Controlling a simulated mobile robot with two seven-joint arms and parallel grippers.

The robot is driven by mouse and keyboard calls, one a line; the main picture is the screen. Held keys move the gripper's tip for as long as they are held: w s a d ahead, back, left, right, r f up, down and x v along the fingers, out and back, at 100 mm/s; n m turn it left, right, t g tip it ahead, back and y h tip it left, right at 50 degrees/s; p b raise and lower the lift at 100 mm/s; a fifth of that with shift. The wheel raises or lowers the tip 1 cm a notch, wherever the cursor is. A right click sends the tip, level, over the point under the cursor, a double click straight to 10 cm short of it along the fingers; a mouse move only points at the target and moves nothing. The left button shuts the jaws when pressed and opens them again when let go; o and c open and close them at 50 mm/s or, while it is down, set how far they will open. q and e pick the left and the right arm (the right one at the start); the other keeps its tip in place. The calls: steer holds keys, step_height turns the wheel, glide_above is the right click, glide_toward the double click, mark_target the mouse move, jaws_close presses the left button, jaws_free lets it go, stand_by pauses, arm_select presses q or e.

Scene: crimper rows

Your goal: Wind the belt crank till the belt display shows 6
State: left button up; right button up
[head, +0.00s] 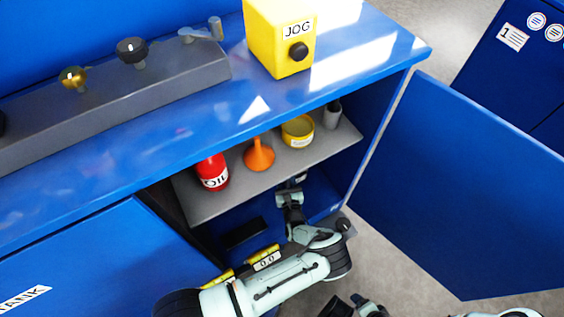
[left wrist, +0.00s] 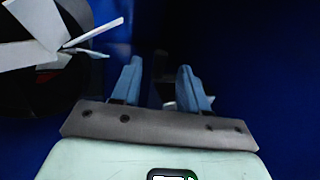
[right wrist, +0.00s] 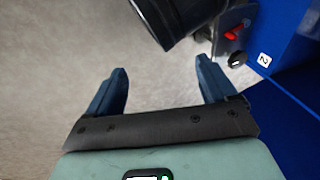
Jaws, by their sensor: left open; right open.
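A yellow display with two digits that look like 0 0 (head: 265,258) shows just behind my left forearm, low in the open cabinet. Whether it is the belt display I cannot tell. My left gripper (head: 298,180) reaches into the cabinet below the grey shelf. In the left wrist view its two fingers (left wrist: 158,85) are apart, with a small dim grey piece (left wrist: 166,95) between or beyond them; whether this is the belt crank I cannot tell. My right gripper (right wrist: 160,90) is open and empty above the floor in the right wrist view.
The grey shelf (head: 222,203) holds a red oil bottle (head: 212,173), an orange funnel (head: 259,154), a yellow tin (head: 297,131) and a grey cup (head: 332,114). A yellow JOG box (head: 279,45) stands on the bench. The open blue door (head: 455,190) bounds the right side.

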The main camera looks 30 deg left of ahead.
arm_select(q)
steer(key=b+x, duration=0.1)
steer(key=x, duration=0.5)
steer(key=shift+w+f, duration=0.1)
steer(key=shift+w+a+b, duration=0.35)
steer(key=shift+w+a, duration=0.05)
steer(key=shift+a, duration=0.05)
arm_select(e)
steer(key=shift+w+d+f, duration=0.15)
steer(key=shift+d+f, duration=0.2)
steer(key=shift+f, duration=0.35)
steer(key=shift+w+d+f, duration=0.15)
steer(key=shift+d+f, duration=0.15)
steer(key=shift+f, duration=0.35)
arm_select(q)
jaws_close()
